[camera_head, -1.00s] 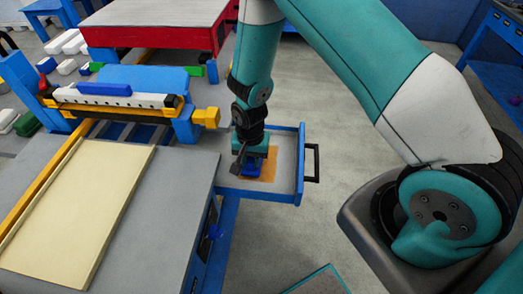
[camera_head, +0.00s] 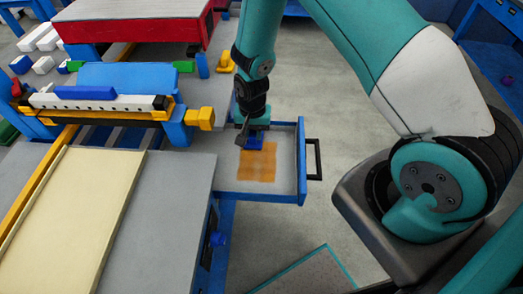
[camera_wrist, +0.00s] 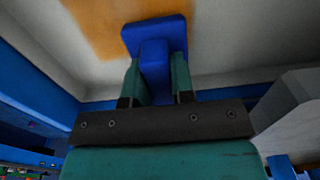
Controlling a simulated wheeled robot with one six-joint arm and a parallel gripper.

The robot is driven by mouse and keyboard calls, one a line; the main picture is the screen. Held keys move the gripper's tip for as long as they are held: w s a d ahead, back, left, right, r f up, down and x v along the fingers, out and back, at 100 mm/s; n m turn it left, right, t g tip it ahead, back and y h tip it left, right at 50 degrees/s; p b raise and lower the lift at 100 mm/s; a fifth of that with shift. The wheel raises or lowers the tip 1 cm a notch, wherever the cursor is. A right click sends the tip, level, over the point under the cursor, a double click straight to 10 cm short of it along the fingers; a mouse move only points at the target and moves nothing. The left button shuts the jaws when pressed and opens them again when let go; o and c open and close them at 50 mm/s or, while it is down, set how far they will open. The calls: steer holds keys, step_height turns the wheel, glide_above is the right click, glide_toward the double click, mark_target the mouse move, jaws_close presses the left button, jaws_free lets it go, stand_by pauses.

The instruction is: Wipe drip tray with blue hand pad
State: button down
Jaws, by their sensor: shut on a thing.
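The drip tray (camera_head: 282,188) is pulled out like a drawer, with blue walls, a grey floor and a black handle at its right. An orange-brown stain (camera_head: 257,167) covers part of its floor; the stain also shows in the wrist view (camera_wrist: 95,25). My gripper (camera_head: 254,134) is over the far part of the tray. It is shut on the blue hand pad (camera_wrist: 153,35), with a teal finger on each side of the pad's grip. The pad (camera_head: 253,144) is at the far edge of the stain. I cannot tell if it touches the floor.
A grey bench (camera_head: 165,215) with a cream panel (camera_head: 70,215) is left of the tray. A blue and yellow clamp bar (camera_head: 200,118) stands at the tray's far left. A teal-edged mat (camera_head: 308,277) lies on the floor at the front.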

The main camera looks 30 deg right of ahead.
steer(key=shift+w+r+p, duration=0.2)
steer(key=shift+p, duration=0.2)
steer(key=shift+a+r+p, duration=0.1)
steer(key=shift+r+p, duration=0.2)
steer(key=shift+r, duration=0.65)
steer(key=shift+s+r+p, duration=0.15)
steer(key=shift+r+p, duration=0.15)
steer(key=shift+r, duration=0.05)
steer(key=shift+d+r, duration=0.25)
steer(key=shift+r+p, duration=1.8)
steer(key=shift+r, duration=0.35)
